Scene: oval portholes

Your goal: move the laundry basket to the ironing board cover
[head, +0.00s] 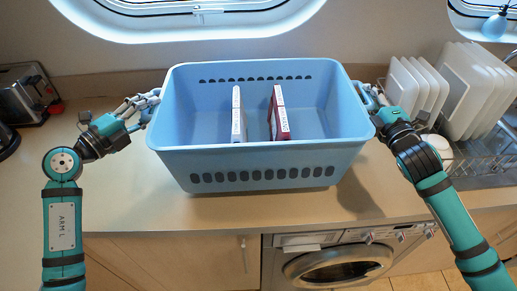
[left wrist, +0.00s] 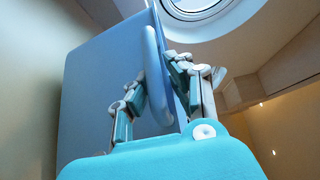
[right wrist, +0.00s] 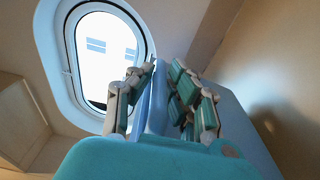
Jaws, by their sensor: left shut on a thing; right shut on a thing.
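The light blue laundry basket (head: 262,158) is upright over the worktop, in the middle of the head view. A white box (head: 237,115) and a dark red box (head: 278,114) stand inside it. My left gripper (head: 150,103) is shut on its left rim handle, which also shows between the fingers in the left wrist view (left wrist: 156,75). My right gripper (head: 368,98) is shut on the right rim handle, seen in the right wrist view (right wrist: 157,100). A shadow lies at the basket's lower right; I cannot clearly tell whether its base touches the worktop. No ironing board cover is in view.
The pale worktop (head: 115,190) has bare room left of the basket. A toaster (head: 28,98) stands at the far left. White plates (head: 470,90) in a dish rack (head: 485,155) stand close on the right. A washing machine (head: 335,265) is below the front edge.

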